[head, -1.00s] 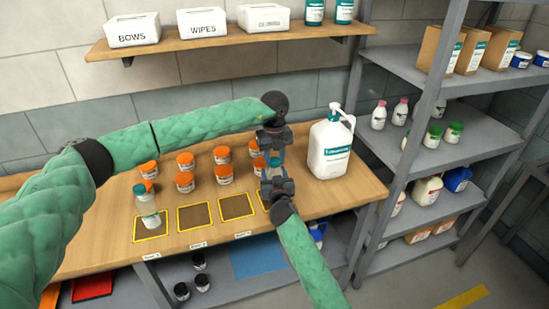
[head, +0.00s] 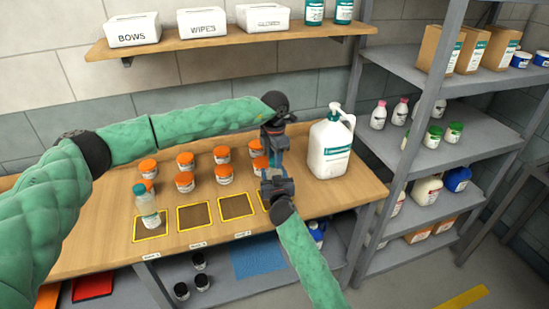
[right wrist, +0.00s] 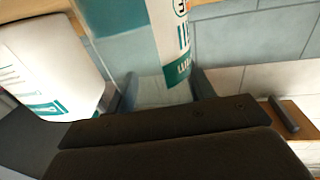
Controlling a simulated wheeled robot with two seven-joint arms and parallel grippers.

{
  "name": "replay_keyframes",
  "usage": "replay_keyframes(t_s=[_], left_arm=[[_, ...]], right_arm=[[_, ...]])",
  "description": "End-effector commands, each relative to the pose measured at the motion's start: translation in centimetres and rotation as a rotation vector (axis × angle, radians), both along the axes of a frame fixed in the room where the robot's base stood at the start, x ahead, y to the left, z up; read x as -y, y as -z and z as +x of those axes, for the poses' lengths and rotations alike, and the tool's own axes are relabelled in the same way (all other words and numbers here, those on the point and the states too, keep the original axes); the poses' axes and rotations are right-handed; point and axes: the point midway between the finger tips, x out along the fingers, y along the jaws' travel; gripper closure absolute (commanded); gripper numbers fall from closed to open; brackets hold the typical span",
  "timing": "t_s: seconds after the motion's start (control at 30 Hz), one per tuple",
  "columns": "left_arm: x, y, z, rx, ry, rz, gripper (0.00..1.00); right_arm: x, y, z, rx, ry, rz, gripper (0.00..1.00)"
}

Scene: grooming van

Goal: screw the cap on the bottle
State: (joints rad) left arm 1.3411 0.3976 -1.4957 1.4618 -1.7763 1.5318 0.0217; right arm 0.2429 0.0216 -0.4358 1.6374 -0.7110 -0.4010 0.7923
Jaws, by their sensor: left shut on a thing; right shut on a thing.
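In the right wrist view the bottle (right wrist: 165,45) is clear, with a white and teal label, just beyond my dark gripper. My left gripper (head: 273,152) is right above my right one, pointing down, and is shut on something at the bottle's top. It looks like the cap, but the fingers hide it. I cannot tell how the cap sits on the neck.
A teal-capped bottle (head: 147,208) stands on the leftmost yellow-edged pad (head: 138,238). Several orange-lidded jars (head: 222,174) stand behind the pads. A large white pump jug (head: 330,148) stands close right of the grippers. The middle pads (head: 195,217) are bare.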

Motion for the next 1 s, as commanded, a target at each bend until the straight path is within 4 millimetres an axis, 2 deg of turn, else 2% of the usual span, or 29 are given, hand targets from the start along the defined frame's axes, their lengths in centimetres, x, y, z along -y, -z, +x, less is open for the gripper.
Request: replay_keyframes(t_s=[0.5,0.57,0.7,0.73,0.83,1.0], left_arm=[[-0.14,-0.01,0.15,0.004,0.726,0.0,0.94],[-0.15,-0.01,0.16,0.004,0.791,0.0,0.94],[-0.16,0.0,0.16,0.004,0.779,0.0,0.94],[-0.17,-0.01,0.17,0.004,0.779,0.0,0.63],[-0.14,0.0,0.15,0.004,0.778,0.0,0.43],[-0.08,0.02,0.09,0.004,0.778,-0.001,0.41]], right_arm=[[0.07,0.04,-0.01,-0.001,0.001,0.0,1.0],[0.07,0.05,-0.01,-0.001,0.001,0.0,1.0],[0.07,0.05,-0.02,0.0,0.001,0.0,1.0],[0.07,0.05,-0.02,0.0,0.001,0.0,1.0],[0.06,0.05,-0.02,-0.001,0.001,0.0,1.0],[0.04,0.05,-0.01,-0.001,0.0,0.0,1.0]])
